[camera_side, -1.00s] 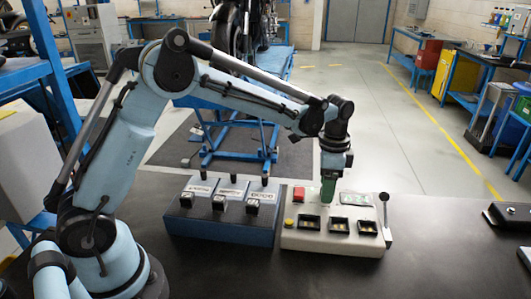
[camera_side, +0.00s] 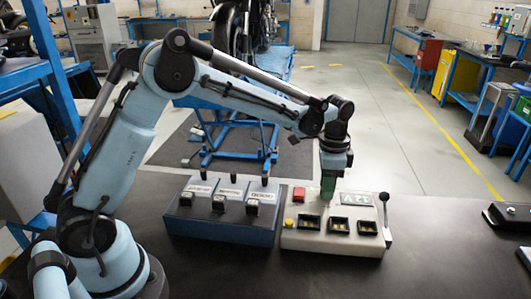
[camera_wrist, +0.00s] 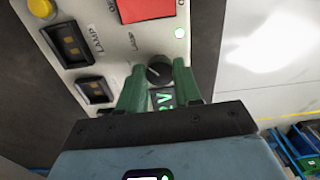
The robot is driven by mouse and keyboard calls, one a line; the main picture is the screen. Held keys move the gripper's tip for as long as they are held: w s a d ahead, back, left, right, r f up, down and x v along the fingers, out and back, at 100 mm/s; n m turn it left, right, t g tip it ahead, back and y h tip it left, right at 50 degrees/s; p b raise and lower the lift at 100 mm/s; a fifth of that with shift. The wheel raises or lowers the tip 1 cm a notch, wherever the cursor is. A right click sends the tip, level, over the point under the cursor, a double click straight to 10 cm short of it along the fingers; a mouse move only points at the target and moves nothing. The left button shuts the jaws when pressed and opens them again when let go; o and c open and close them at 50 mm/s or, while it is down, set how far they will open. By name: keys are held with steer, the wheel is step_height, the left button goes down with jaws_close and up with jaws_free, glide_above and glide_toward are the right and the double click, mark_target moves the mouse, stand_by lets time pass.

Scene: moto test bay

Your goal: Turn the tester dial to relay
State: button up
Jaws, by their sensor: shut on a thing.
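The tester is a cream box (camera_side: 300,238) on the dark bench, with a row of slots, a red button and a yellow button. Its black round dial (camera_wrist: 159,70) shows in the wrist view; the fingers hide it in the side view. My gripper (camera_wrist: 158,80) points down with its green fingers shut on the dial, one on each side. The tester's display (camera_side: 357,199) has large green characters; "2V" shows between my fingers in the wrist view. Where the dial points is unclear.
A red button (camera_wrist: 150,10) lies close beyond the dial. A lever (camera_side: 385,210) stands at the tester's right end. A blue box (camera_side: 222,225) with several small switches stands close to its left. The bench front is clear.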

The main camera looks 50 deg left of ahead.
steer(key=n, duration=0.4)
steer(key=shift+n, duration=2.5)
steer(key=o, duration=1)
steer(key=shift+o, duration=0.2)
step_height(320, 180, up, 12)
steer(key=shift+d+r, duration=0.1)
